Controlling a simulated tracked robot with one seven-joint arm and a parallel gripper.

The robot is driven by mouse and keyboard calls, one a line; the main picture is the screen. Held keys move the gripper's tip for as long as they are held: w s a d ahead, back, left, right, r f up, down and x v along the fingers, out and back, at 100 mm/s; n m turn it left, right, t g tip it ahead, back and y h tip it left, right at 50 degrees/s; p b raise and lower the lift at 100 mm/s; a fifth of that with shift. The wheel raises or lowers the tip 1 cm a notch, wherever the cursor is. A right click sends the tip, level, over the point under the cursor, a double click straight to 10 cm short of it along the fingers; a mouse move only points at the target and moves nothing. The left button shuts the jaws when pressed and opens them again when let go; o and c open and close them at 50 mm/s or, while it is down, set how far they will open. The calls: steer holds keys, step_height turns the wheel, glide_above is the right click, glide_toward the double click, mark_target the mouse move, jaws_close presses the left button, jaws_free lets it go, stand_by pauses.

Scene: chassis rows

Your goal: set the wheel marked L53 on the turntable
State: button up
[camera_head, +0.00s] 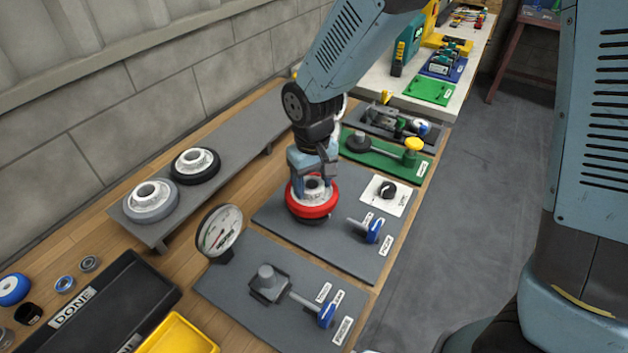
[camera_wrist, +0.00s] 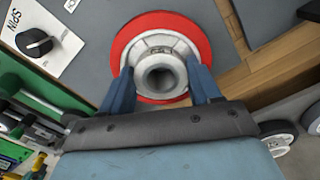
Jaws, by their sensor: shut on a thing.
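A red-rimmed wheel (camera_head: 312,205) with a pale hub is over the grey panel with the knob in the head view. It also shows in the wrist view (camera_wrist: 195,35), its hub bore facing the camera. My gripper (camera_head: 314,178) is shut on its hub from above, with a blue finger on each side in the wrist view (camera_wrist: 160,85). No L53 marking is readable on the wheel. No turntable surface can be made out; the wheel and gripper cover that spot, and I cannot tell whether the wheel touches anything below.
A grey wheel (camera_head: 150,212) and a black-rimmed wheel (camera_head: 195,180) stand on the grey shelf (camera_head: 230,140). A round gauge (camera_head: 219,232) stands close at the left. A black knob (camera_head: 387,191) and a blue-handled lever (camera_head: 372,232) lie right. A black DONE tray (camera_head: 95,315) is front left.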

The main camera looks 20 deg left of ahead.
steer(key=shift+f, duration=0.25)
steer(key=shift+f, duration=0.35)
steer(key=shift+f, duration=0.55)
steer(key=o, duration=1.4)
steer(key=shift+o, duration=0.2)
step_height(320, 180, up, 14)
steer(key=shift+f, duration=0.1)
